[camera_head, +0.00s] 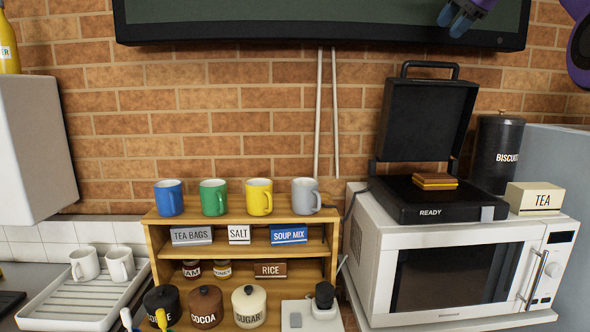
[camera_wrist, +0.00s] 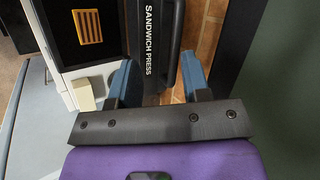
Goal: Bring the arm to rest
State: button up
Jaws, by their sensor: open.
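My gripper (camera_head: 459,18) shows at the top right of the head view, in front of the dark screen, with blue fingers and a purple body. In the wrist view my gripper (camera_wrist: 157,85) has its two blue fingers apart, with nothing held between them. Beyond the fingers, the raised black lid of the sandwich press (camera_wrist: 153,40) shows its lettering. In the head view the sandwich press (camera_head: 430,212) stands open on the microwave, and a toasted sandwich (camera_head: 435,181) lies on its lower plate. My gripper is above the press and apart from it.
The white microwave (camera_head: 460,275) also bears a TEA box (camera_head: 534,198) and a black biscuit canister (camera_head: 497,150). A wooden shelf (camera_head: 150,215) holds several mugs, labels and jars. A dish rack (camera_head: 70,305) with two white mugs is at left. The dark screen (camera_head: 300,20) hangs above.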

jog(key=s+a+f+n+h, duration=0.1)
jog(key=s+a+f+n, duration=0.3)
jog(key=s, duration=0.6)
jog(key=s+a+f+n+h, duration=0.15)
jog(key=s+a+f, duration=0.35)
jog(key=s, duration=0.5)
jog(key=s+f+n+g+h, duration=0.1)
jog(key=s+f+n, duration=0.7)
jog(key=s+f, duration=1.6)
notch_tip(320, 180, down, 2)
jog(key=shift+d+f+g+h, duration=0.15)
jog(key=shift+f+g+h, duration=0.05)
jog(key=shift+g+h, duration=0.15)
